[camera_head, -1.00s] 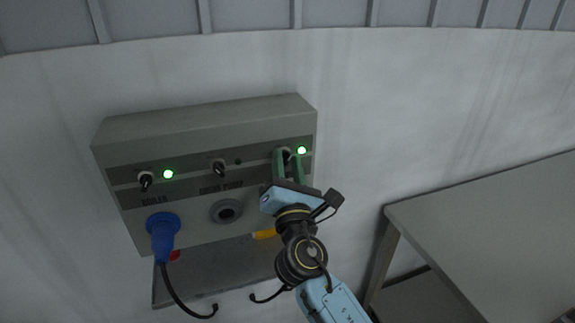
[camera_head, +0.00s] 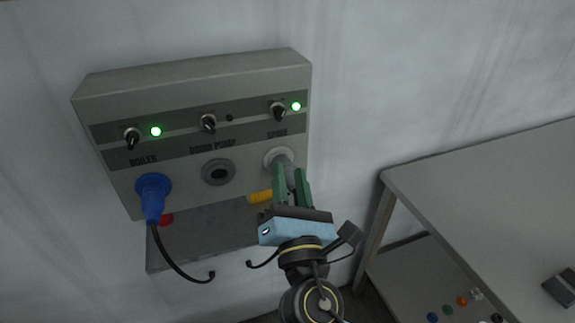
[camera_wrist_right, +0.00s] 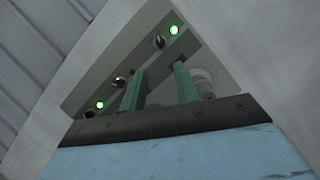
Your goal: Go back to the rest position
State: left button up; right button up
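My right gripper (camera_head: 292,190) is in front of the lower right of a grey wall panel (camera_head: 200,83). Its two green fingers stand apart with nothing visible between them, and in the wrist view the gripper (camera_wrist_right: 160,90) also looks open and empty. Behind the fingers, a pale grey plug (camera_head: 281,158) sits at the right socket. The right switch (camera_head: 278,111) is above the gripper, beside a lit green lamp (camera_head: 296,106). My left gripper is not in view.
A blue plug (camera_head: 153,197) with a black cable sits in the left socket. The middle socket (camera_head: 218,172) is empty. A shelf (camera_head: 205,240) below holds a yellow item (camera_head: 260,197) and a red item (camera_head: 166,220). A grey table (camera_head: 480,190) stands at right.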

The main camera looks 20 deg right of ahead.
jog(key=shift+s, duration=0.2)
dwell(0.3)
notch_tip(320, 180, down, 26)
jog(key=w+a+m+g+y, duration=0.2)
jog(key=m+g+y, duration=0.1)
jog(key=g, duration=0.3)
jog(key=s+d+f+m+g+y+b, duration=0.1)
jog(key=s+d+f+m+g, duration=0.15)
jog(key=f, duration=0.65)
jog(key=s+d+f+m+g, duration=0.1)
jog(key=s+f+m+g, duration=0.25)
jog(key=f, duration=0.45)
jog(key=s+d+f+m+g+b, duration=0.1)
jog(key=s+d+f+m+g, duration=0.15)
jog(key=s+f, duration=0.45)
jog(key=s+d+f+m+g, duration=0.1)
jog(key=s+f+m, duration=0.2)
jog(key=s+f, duration=0.4)
jog(key=s+d+f+m+g, duration=0.2)
jog(key=s+f+m, duration=0.3)
jog(key=s, duration=0.5)
jog(key=s+d+f+m+g, duration=0.3)
jog(key=s+d+f+m, duration=0.1)
jog(key=s, duration=0.5)
jog(key=shift+s+d+f+m+b, duration=0.35)
jog(key=shift+s+f+m+b, duration=0.1)
jog(key=shift+m, duration=0.3)
